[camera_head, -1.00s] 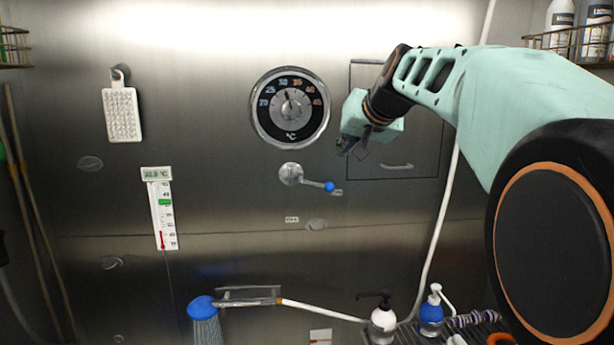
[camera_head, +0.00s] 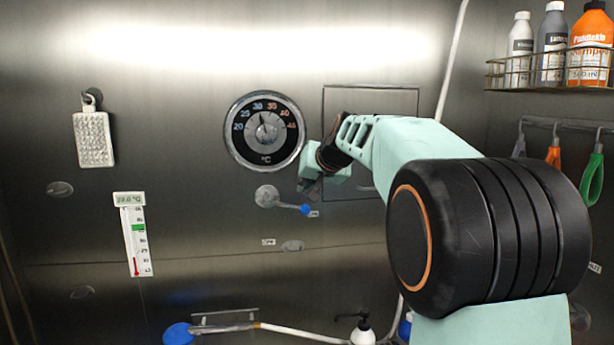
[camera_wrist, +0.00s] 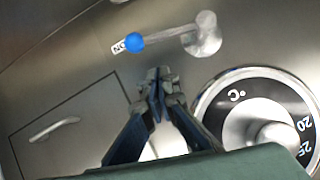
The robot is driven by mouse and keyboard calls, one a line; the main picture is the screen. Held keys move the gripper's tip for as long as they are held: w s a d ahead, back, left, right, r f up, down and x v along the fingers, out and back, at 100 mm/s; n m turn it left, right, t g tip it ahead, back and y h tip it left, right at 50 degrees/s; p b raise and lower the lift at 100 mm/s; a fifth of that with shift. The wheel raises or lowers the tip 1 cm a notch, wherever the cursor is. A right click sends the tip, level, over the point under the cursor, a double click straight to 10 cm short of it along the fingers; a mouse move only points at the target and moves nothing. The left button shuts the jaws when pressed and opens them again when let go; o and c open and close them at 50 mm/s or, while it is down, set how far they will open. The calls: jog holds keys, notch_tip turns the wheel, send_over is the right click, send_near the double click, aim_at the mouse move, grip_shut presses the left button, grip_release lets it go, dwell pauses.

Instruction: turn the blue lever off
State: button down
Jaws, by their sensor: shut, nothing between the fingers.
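The lever is a metal arm on a round hub (camera_head: 267,196) with a blue knob (camera_head: 306,209) at its end. In the head view it points right and slightly down, toward a small label (camera_head: 314,213). In the wrist view the blue knob (camera_wrist: 134,42) is at the upper left and the hub (camera_wrist: 203,34) at the upper right. My gripper (camera_head: 310,187) is shut and empty, just above the knob in the head view. In the wrist view its fingertips (camera_wrist: 158,76) are together below the lever arm, apart from it in the picture.
A round temperature dial (camera_head: 264,131) is above the lever. A framed panel with a handle (camera_wrist: 54,130) lies beside my gripper. A second label (camera_head: 268,242) is below the hub. A thermometer (camera_head: 134,236) hangs left. Bottles (camera_head: 553,45) stand in a rack at the upper right.

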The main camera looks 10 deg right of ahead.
aim_at(298, 208)
jog(key=shift+w+a+f, duration=0.15)
jog(key=shift+a+f, duration=0.05)
jog(key=shift+f, duration=0.45)
jog(key=shift+w+a+f, duration=0.15)
jog(key=shift+f, duration=0.55)
jog(key=shift+w+a+f, duration=0.15)
jog(key=shift+a+f, duration=0.05)
jog(key=shift+f, duration=0.45)
jog(key=shift+f+b, duration=0.15)
jog(key=shift+b, duration=0.3)
jog(key=shift+d+f+b, duration=0.1)
jog(key=shift+f+b, duration=0.05)
jog(key=shift+b, duration=0.3)
jog(key=shift+f+m+y+b, duration=0.6)
jog(key=shift+y+b, duration=0.1)
jog(key=shift+b, duration=1)
jog(key=shift+a+f+m+t+y+b, duration=0.5)
jog(key=shift+a+f+m+y+b, duration=0.5)
jog(key=shift+b, duration=2.9)
jog(key=shift+a+f+m+t+y+b, duration=0.6)
jog(key=shift+f+m+y+b, duration=0.8)
jog(key=shift+b, duration=2.45)
jog(key=shift+a+f+m+t+y+b, duration=0.4)
jog(key=shift+a+f+m+y+b, duration=0.75)
jog(key=shift+b, duration=2.75)
jog(key=shift+d+r+m+h, duration=0.1)
jog(key=shift+m+h, duration=0.15)
jog(key=shift+h, duration=0.1)
